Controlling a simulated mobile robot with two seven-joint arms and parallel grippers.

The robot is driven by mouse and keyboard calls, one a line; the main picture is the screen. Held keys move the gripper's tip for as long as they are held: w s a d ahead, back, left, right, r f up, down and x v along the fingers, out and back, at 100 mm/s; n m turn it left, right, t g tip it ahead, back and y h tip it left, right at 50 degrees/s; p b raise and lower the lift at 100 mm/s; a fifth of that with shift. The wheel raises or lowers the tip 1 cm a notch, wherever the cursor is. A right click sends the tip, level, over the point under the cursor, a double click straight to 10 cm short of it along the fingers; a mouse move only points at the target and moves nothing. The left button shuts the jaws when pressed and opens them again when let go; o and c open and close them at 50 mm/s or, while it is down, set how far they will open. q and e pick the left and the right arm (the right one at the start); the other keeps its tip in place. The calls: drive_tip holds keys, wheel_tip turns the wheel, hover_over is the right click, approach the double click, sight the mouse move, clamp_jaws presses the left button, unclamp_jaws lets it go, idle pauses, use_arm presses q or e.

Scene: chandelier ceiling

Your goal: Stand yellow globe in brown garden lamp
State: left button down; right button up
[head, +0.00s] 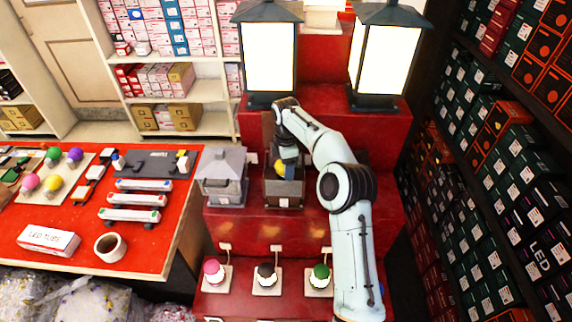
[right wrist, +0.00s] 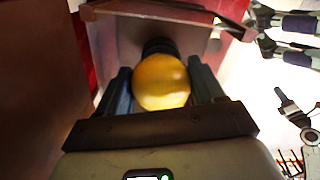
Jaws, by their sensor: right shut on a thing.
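My right gripper (head: 284,163) is shut on a yellow globe (head: 280,168), with its fingers pointing down into the brown garden lamp (head: 284,203) on the red stepped stand. In the right wrist view the globe (right wrist: 160,80) sits between the two fingers (right wrist: 162,92), with its dark base (right wrist: 159,46) pointing away from me. A brown edge (right wrist: 165,12) crosses beyond it. I cannot tell whether the base touches the lamp's floor or socket. My left gripper is not in view.
A grey lamp (head: 223,182) stands close on the left of the brown one. Two tall lit lanterns (head: 270,60) (head: 384,62) stand behind. Pink, dark and green globes (head: 320,271) sit on the lower step. Another yellow globe (head: 54,183) lies on the red table (head: 85,240).

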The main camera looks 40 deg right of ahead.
drive_tip(key=shift+f, duration=1)
idle(2.0)
drive_tip(key=o, duration=1.1)
drive_tip(key=shift+r, duration=0.1)
wheel_tip(320, 180, up, 13)
drive_tip(key=shift+s+r, duration=0.1)
